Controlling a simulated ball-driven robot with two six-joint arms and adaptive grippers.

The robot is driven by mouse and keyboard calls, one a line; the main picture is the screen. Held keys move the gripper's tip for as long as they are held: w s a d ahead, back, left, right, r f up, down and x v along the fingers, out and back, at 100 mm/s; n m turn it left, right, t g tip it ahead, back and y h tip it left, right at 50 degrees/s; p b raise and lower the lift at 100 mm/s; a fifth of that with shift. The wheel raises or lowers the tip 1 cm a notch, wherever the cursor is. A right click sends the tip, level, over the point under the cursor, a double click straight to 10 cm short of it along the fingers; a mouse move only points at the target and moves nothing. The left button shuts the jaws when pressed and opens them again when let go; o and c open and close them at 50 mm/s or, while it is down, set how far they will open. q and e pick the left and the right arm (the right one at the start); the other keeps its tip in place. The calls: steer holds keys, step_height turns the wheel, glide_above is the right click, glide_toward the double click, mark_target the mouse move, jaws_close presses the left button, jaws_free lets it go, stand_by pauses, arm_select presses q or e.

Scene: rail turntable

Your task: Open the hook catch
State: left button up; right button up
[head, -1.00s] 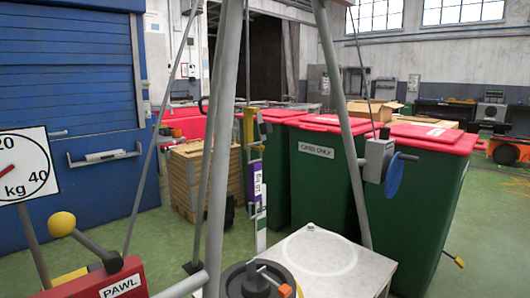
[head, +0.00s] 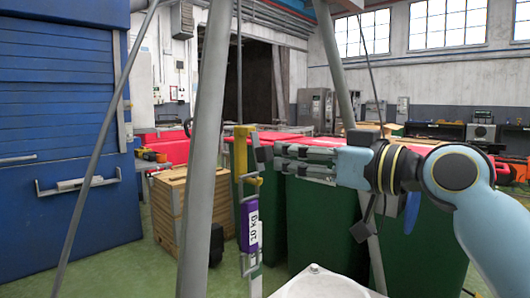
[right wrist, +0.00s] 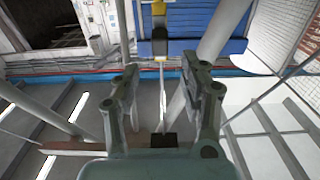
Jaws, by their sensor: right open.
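A yellow bracket with a dark catch piece (head: 258,151) hangs from a thin rod inside the frame legs. I take this to be the hook catch; its exact closure is too small to tell. Below it are a purple block marked 10 kg (head: 250,224) and a slotted silver strip (head: 255,278). My right gripper (head: 279,157) points left at the catch, its fingertips just right of it, open and apparently empty. In the right wrist view my open fingers (right wrist: 160,68) spread below a yellow part with a black block (right wrist: 160,42). My left gripper is not seen.
Thick grey frame legs (head: 205,150) stand on both sides of the hanging parts. A white-topped stand (head: 318,284) is below. Green bins with red lids (head: 322,220), a wooden crate (head: 183,205) and a blue shutter (head: 65,120) lie behind.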

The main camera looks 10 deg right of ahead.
mark_target(269, 151)
steer(key=x, duration=0.7)
steer(key=shift+a, duration=0.1)
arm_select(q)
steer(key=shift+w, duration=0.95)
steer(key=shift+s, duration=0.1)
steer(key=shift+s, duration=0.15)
arm_select(e)
jaws_close()
